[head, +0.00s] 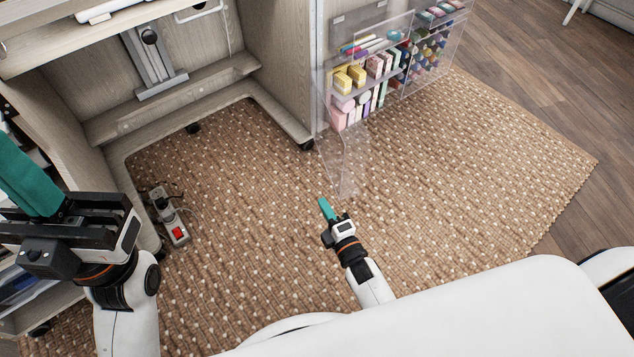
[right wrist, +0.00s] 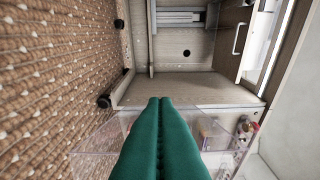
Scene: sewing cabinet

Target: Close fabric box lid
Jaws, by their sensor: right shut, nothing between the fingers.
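The clear fabric box (head: 345,85) is fixed to the side of the cabinet and holds folded fabrics (head: 357,76) in several colours. A clear panel, which looks like its lid (head: 350,165), stands swung out from the box toward me. Clear panel edges also show around the fingers in the right wrist view (right wrist: 95,140). My right gripper (head: 323,203) is shut and empty, with its teal fingers close to the panel's lower near end; I cannot tell whether they touch. My left gripper (head: 18,165) is at the left edge, its teal fingers partly cut off and their opening unclear.
A clear rack of thread spools (head: 430,50) adjoins the box at the right. A power strip (head: 172,220) lies on the woven rug (head: 470,170). The wooden cabinet (head: 275,60) stands behind on castors. The rug to the right is clear.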

